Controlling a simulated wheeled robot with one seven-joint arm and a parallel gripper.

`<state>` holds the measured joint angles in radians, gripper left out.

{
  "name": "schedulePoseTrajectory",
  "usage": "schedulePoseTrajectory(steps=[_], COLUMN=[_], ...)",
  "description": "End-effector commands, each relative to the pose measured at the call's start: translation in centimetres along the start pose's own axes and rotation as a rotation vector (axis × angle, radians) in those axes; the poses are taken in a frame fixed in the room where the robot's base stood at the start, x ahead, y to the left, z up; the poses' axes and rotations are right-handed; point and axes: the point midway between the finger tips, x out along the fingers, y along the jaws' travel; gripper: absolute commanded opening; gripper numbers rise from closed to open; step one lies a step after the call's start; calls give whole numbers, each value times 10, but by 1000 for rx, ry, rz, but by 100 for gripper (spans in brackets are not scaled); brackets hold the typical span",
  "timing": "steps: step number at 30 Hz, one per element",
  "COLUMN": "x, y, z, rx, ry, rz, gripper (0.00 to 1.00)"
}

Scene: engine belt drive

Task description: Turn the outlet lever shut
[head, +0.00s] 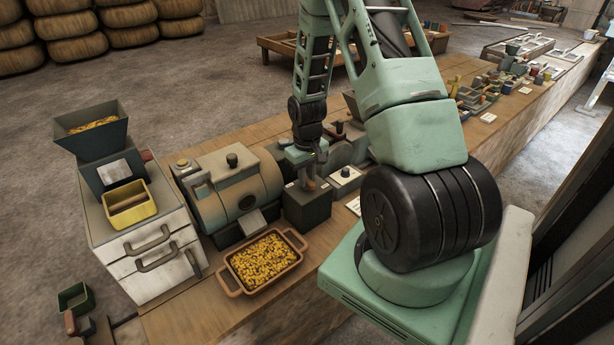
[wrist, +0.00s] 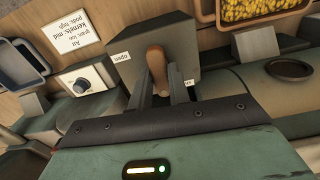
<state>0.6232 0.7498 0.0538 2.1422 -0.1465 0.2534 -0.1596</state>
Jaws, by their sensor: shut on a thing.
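The outlet lever has a brown wooden handle (wrist: 157,68), which stands up between the two fingers of my gripper (wrist: 162,88) in the wrist view. My gripper is shut on it. The lever sits on a dark grey box (wrist: 188,45) with a small "open" label (wrist: 122,57) on the left and a second label (wrist: 188,83), partly hidden by a finger, on the right. In the head view my gripper (head: 306,170) points down at the top of the dark box (head: 307,210), and the lever is mostly hidden there.
A pan of yellow kernels (head: 263,262) stands in front of the box, left of it. A drum machine (head: 235,190) stands to the left, with a hopper (head: 95,140) beyond it. A knob unit (head: 345,178) is close on the right. Several small items line the bench further right.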

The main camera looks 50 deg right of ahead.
Motion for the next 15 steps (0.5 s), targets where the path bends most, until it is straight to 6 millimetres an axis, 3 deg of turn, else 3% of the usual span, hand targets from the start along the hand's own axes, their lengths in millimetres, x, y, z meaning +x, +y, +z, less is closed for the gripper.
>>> schedulePoseTrajectory(steps=[15], x=[-1], y=[0], z=[-1], rx=[-64], ry=[3], rz=[1], gripper=[0])
